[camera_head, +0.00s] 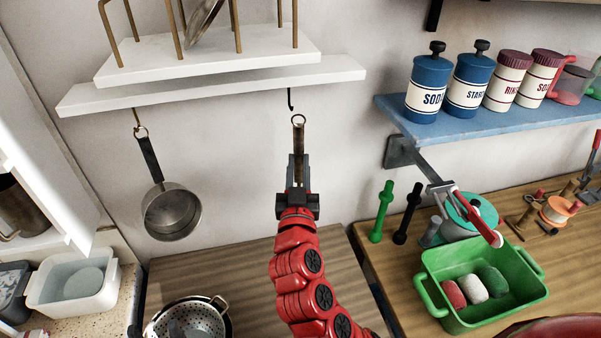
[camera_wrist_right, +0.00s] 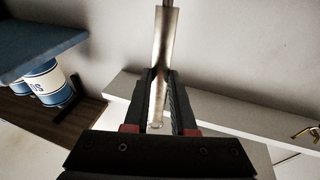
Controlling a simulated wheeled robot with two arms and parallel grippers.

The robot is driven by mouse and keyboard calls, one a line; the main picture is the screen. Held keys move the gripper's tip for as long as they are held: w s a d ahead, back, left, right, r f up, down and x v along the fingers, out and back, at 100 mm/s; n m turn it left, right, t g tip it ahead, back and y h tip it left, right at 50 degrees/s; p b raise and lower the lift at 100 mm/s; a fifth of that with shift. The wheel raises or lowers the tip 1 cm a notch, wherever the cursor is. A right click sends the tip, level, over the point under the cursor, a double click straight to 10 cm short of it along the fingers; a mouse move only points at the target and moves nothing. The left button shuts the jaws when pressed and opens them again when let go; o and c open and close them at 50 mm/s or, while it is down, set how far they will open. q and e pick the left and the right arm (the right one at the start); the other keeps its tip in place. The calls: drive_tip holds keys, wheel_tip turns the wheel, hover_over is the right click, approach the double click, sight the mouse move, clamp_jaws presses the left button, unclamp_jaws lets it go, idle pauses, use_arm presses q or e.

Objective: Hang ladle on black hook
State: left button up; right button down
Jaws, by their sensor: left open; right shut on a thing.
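The black hook (camera_head: 290,98) hangs from the underside of the white shelf, near its right part, with nothing visible on it. My right gripper (camera_head: 299,160) is shut on the ladle's brownish metal handle (camera_head: 299,132). The ring at the handle's top end shows just below the black hook and slightly to its right, apart from it in the picture; depth is hard to judge. In the right wrist view, the flat handle (camera_wrist_right: 164,45) stands between the fingers (camera_wrist_right: 162,95). The ladle's bowl is hidden. My left gripper is not in view.
A small pan (camera_head: 171,212) hangs from a brass hook on the white shelf (camera_head: 210,88), to the left. The blue shelf (camera_head: 470,121) with several canisters is at right. A green basin (camera_head: 487,317) and a colander (camera_head: 187,318) are below.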

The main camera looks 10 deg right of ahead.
drive_tip(key=w+f+b, duration=0.1)
drive_tip(key=w+b, duration=0.5)
drive_tip(key=w, duration=0.1)
drive_tip(key=shift+f, duration=0.3)
idle(0.5)
drive_tip(key=shift+w, duration=0.1)
idle(0.5)
